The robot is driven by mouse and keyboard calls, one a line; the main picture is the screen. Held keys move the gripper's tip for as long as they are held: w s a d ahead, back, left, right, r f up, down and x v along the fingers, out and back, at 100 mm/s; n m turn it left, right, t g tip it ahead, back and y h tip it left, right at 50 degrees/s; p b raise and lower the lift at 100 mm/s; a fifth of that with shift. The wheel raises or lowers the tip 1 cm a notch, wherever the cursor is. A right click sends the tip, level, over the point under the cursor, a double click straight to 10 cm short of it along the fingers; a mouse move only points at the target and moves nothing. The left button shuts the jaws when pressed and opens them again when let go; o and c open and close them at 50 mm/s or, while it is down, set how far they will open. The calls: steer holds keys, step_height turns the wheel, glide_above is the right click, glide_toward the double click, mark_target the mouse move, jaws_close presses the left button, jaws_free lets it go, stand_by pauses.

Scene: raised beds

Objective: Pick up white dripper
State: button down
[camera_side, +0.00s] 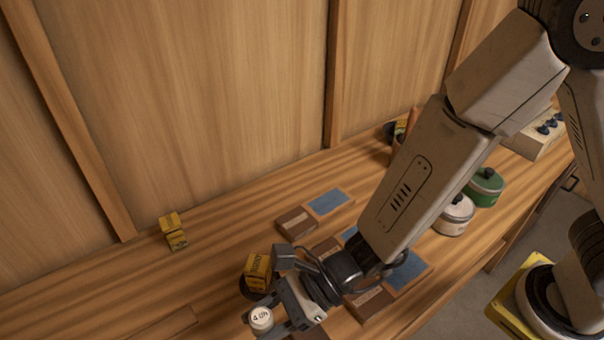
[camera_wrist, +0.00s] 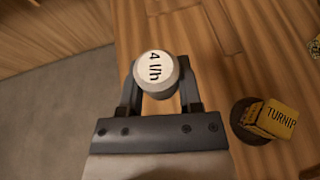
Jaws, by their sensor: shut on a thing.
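The white dripper (camera_side: 261,317) is a small round piece with a white top marked "4 l/h". It sits between the fingers of my gripper (camera_side: 282,317), which is shut on it. In the wrist view the dripper (camera_wrist: 155,70) is held at the fingertips of my gripper (camera_wrist: 157,88), with its marked top facing the camera. Its underside is hidden, and I cannot tell how high it is above the wooden bench.
Another yellow packet (camera_side: 173,231) stands farther back. Wooden trays with blue panels (camera_side: 328,201), a white pot (camera_side: 454,215) and a green pot (camera_side: 484,188) stand on the bench (camera_side: 100,290).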

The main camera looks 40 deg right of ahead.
steer(key=shift+s+d+r, duration=0.35)
steer(key=shift+s+d, duration=0.2)
steer(key=shift+s+d+r, duration=0.35)
steer(key=shift+s+d, duration=0.2)
steer(key=shift+w+d, duration=0.1)
